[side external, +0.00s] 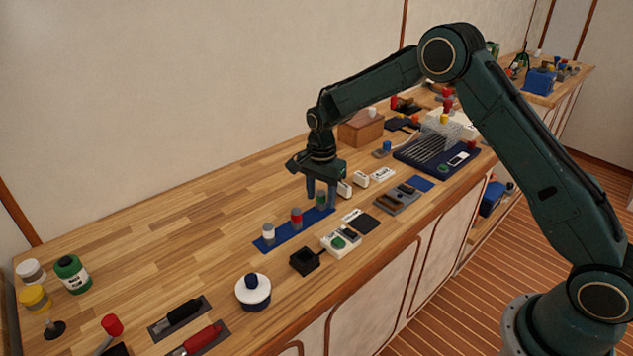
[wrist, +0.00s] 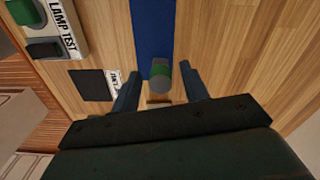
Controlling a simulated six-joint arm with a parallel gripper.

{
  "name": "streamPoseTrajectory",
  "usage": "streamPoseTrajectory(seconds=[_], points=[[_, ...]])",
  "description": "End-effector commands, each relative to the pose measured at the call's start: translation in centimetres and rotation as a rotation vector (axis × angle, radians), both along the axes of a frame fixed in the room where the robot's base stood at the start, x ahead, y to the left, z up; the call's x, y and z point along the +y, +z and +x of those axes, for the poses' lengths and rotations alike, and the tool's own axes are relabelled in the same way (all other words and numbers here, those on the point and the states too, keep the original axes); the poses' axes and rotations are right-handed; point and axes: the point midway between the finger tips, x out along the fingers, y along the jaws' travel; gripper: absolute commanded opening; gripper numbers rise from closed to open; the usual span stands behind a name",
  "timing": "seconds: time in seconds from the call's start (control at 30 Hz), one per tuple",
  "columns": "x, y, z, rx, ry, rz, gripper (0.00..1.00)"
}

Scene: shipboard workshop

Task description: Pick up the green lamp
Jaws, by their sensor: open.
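The green lamp (side external: 321,200), a small cylinder with a green band and a grey part, stands at the far end of a blue strip (side external: 285,236). A red lamp (side external: 296,217) and a white lamp (side external: 268,233) stand on the same strip. My gripper (side external: 321,200) is open and points down, with its fingers on either side of the green lamp. In the wrist view the green lamp (wrist: 161,76) lies between the two open fingertips (wrist: 158,82), with a gap on each side. I cannot tell whether either finger touches it.
A lamp test box (side external: 341,242) and a dark square pad (side external: 364,224) lie beside the strip towards the bench front. Small white blocks (side external: 360,178) stand just beyond the gripper. A white round pot (side external: 253,291) is nearer the camera. The bench behind the strip is clear.

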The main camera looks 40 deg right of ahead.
Motion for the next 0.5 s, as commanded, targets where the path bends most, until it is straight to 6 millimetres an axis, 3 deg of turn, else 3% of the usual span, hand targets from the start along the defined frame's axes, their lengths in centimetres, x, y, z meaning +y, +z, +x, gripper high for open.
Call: streamPoseTrajectory(seconds=[0.27, 0.5], points=[[0.00, 0.03, -0.01, 0.000, 0.000, 0.000, 0.45], [0.00, 0.04, 0.00, 0.000, 0.000, 0.000, 0.02]])
